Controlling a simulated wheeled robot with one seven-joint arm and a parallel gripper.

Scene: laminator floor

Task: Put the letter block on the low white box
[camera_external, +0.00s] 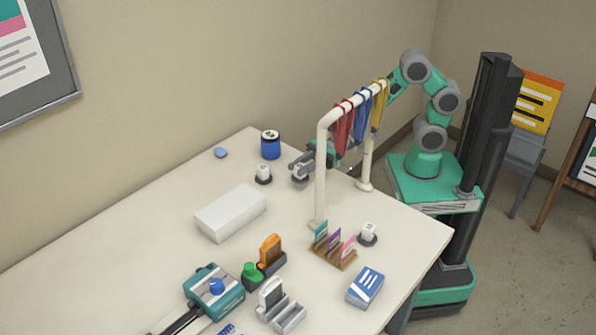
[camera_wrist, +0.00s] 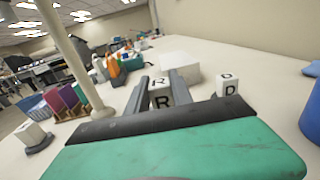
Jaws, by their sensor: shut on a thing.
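My gripper (camera_external: 299,168) is shut on a white letter block marked R (camera_wrist: 160,95), which sits between the two grey fingers in the wrist view. In the external view the held block is mostly hidden by the fingers, with a dark round stand (camera_external: 300,179) at or just below it; I cannot tell whether they touch. The low white box (camera_external: 230,212) lies on the table to the left and nearer the external camera. In the wrist view the box (camera_wrist: 180,66) is ahead, beyond the fingertips, with a bare top.
A block marked D (camera_wrist: 229,85) stands close right of my fingers. Another white block (camera_external: 368,229) is near the card rack (camera_external: 334,256). A white frame (camera_external: 320,180) with hanging lanyards arches over my arm. A blue jar (camera_external: 270,145) stands behind. Table between gripper and box looks clear.

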